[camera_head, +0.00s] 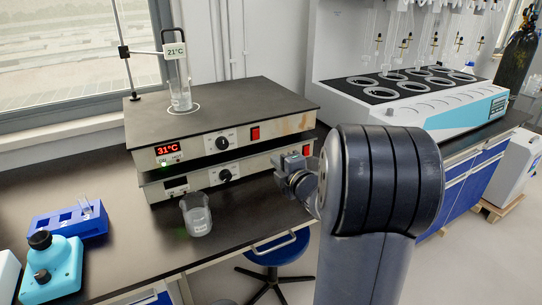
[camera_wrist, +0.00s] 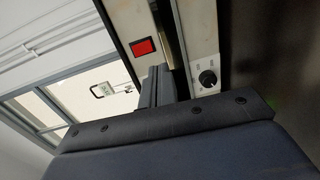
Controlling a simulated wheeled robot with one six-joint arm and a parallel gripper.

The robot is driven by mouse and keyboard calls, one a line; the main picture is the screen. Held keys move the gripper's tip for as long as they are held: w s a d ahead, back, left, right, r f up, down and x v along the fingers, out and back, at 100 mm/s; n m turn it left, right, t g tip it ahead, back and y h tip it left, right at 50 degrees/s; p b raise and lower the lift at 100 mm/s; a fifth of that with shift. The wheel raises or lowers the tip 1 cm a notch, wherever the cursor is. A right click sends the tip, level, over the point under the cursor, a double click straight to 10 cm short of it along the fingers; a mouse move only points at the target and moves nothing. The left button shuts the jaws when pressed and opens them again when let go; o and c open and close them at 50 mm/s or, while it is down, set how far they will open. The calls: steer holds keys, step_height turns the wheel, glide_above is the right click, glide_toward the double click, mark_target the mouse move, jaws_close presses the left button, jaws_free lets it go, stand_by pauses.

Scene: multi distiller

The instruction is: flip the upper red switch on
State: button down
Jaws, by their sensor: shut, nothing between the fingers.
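Two flat hot-plate units are stacked on the bench. The upper red switch (camera_head: 255,133) is on the front of the upper unit (camera_head: 215,140), right of its knob. It also shows in the wrist view (camera_wrist: 143,47), on the left panel. The lower red switch (camera_head: 306,150) is on the lower unit (camera_head: 205,177), partly hidden by my arm. My gripper (camera_head: 281,162) is in front of the lower unit's right part. In the wrist view its shut fingers (camera_wrist: 156,72) point at the panels, close to the red switch, with nothing held. I cannot tell whether they touch anything.
The upper unit shows 31°C and carries a glass cylinder (camera_head: 180,90) beside a stand. A beaker (camera_head: 196,214) stands in front of the lower unit.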

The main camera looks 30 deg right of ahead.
steer(key=s, duration=0.3)
steer(key=shift+s+f, duration=0.25)
steer(key=shift+s, duration=0.05)
stand_by(0.4)
